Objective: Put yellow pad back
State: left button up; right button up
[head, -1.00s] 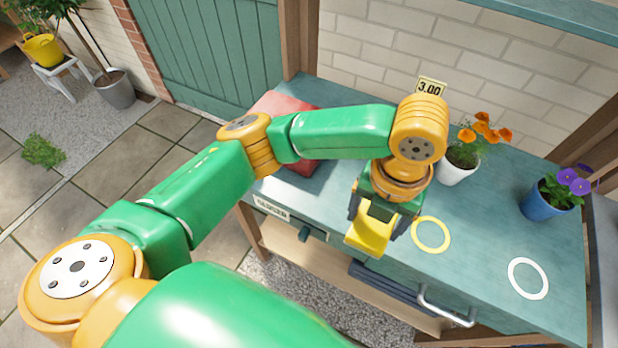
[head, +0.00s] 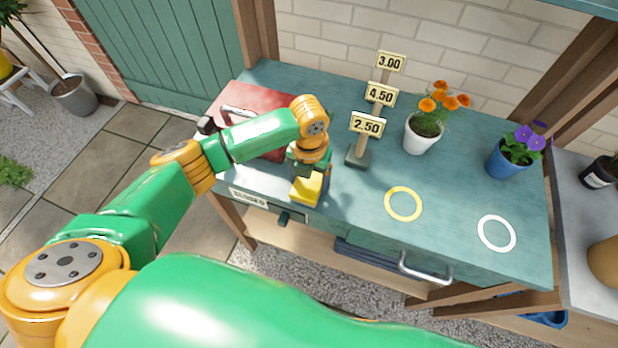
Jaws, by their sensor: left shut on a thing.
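The yellow pad (head: 307,189) is a small yellow block near the front edge of the teal bench (head: 455,190). My left gripper (head: 311,178) points down and is shut on the yellow pad. Whether the pad touches the bench top I cannot tell. A red box (head: 262,104) with a metal handle lies on the bench to the left, partly hidden behind my left arm. My right gripper is not in view.
Price signs, including 2.50 (head: 367,125), stand right of the gripper. A white pot (head: 422,135) with orange flowers and a blue pot (head: 508,160) with purple flowers stand behind. A yellow ring (head: 403,204) and white ring (head: 497,233) mark clear bench.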

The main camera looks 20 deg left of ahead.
pick_arm(q)
jog(key=o, duration=1.2)
jog(key=shift+f, duration=0.1)
jog(key=shift+c, duration=0.2)
jog(key=shift+r, duration=0.45)
notch_tip(320, 180, up, 11)
jog(key=shift+r, duration=0.2)
